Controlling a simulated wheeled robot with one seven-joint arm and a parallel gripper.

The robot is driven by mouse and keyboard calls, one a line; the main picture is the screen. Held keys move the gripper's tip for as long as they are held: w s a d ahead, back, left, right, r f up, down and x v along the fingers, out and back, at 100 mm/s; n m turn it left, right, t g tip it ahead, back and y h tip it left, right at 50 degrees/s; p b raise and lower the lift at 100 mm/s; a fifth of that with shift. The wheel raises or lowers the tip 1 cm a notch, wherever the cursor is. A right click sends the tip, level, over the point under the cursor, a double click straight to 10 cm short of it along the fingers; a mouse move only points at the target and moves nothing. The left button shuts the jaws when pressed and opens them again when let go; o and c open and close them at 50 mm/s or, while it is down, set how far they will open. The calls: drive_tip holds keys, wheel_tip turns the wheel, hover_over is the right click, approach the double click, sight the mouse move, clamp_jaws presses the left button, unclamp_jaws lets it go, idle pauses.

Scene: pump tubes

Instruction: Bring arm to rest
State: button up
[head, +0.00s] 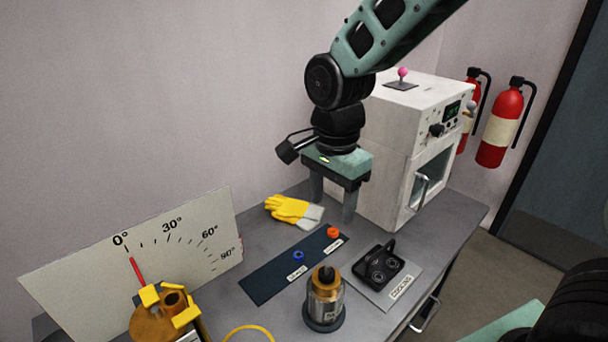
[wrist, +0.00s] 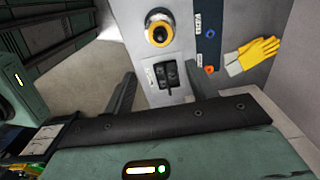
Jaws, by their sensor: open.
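My gripper (head: 333,208) hangs from my arm above the back of the grey table (head: 455,215), in front of the white machine. Its two fingers point down and stand apart with nothing between them. In the wrist view my gripper (wrist: 160,95) also shows its fingers spread. The arm is bent and comes down from the top of the head view.
Yellow gloves (head: 290,210), a dark strip (head: 270,275) with blue and orange rings, a black holder (head: 378,265) and a brass-topped pump (head: 325,300) are on the table. The white machine (head: 385,160) stands right, an angle board (head: 80,270) left. Fire extinguishers (head: 500,125) hang behind.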

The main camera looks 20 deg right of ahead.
drive_tip(key=s+a+n, duration=0.3)
drive_tip(key=s+n, duration=0.6)
drive_tip(key=n, duration=0.1)
drive_tip(key=s+a+n, duration=0.3)
drive_tip(key=s+n, duration=0.6)
drive_tip(key=n, duration=0.2)
drive_tip(key=shift+y, duration=0.3)
drive_tip(key=shift+a, duration=0.1)
